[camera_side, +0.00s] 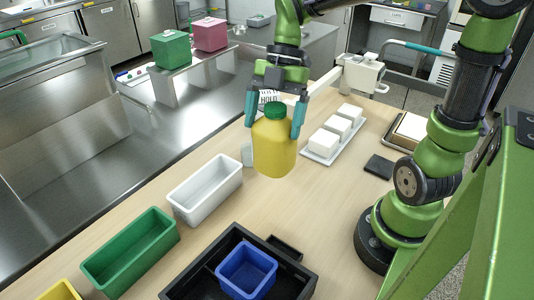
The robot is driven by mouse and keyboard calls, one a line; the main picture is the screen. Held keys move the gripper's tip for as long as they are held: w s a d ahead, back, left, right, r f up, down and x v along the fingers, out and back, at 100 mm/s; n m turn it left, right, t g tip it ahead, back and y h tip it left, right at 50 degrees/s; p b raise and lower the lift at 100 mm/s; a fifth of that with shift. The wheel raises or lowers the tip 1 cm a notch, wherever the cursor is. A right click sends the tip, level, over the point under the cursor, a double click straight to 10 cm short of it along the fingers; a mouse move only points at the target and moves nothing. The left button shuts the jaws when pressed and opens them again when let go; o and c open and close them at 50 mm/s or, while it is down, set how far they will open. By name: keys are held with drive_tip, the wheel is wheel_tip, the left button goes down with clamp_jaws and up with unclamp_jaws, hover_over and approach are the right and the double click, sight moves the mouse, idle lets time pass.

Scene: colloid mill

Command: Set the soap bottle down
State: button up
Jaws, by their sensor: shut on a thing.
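The soap bottle (274,147) is yellow with a green cap and is upright in the middle of the side view. My gripper (275,118) comes down from above, with one teal finger on each side of the bottle's upper part, and is shut on it. The bottle appears held above the wooden table (330,225); the exact gap under its base is hard to tell. The bottle hides part of the table behind it.
A white tray of white blocks (320,158) lies right of the bottle. White (205,188) and green (130,252) bins stand to the left. A black tray (190,290) with a blue bin (247,270) is in front. A dark flat pad (379,166) lies right; table between is clear.

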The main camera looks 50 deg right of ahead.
sight(273, 165)
wheel_tip(273, 165, down, 12)
idle(0.6)
drive_tip(key=shift+f, duration=0.15)
drive_tip(key=o, duration=1.8)
drive_tip(key=shift+c, duration=0.2)
